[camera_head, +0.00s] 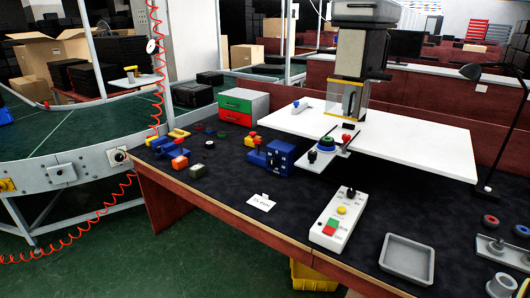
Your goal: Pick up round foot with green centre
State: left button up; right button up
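Several small dark round feet with coloured centres lie in a loose group at the back left of the dark bench top. One of them, a round foot with what looks like a green centre (222,135), lies flat in front of the drawer box; it is too small to be sure of the colour. A blue ring with a green middle (328,143) sits on a grey plate under the press; I cannot tell if it is a foot of the same kind. Neither my left nor my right gripper is in view.
A red-and-green drawer box (243,105) stands behind the small feet. A grey tray (407,259) is at front right. Bench space around the white label is clear.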

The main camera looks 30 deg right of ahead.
aim_at(323, 141)
jog(key=u, duration=0.5)
jog(key=i, duration=0.55)
jog(key=z, duration=0.45)
jog(key=i, duration=1.85)
jog(key=z, duration=1.95)
jog(key=i, duration=0.75)
jog(key=z, duration=0.65)
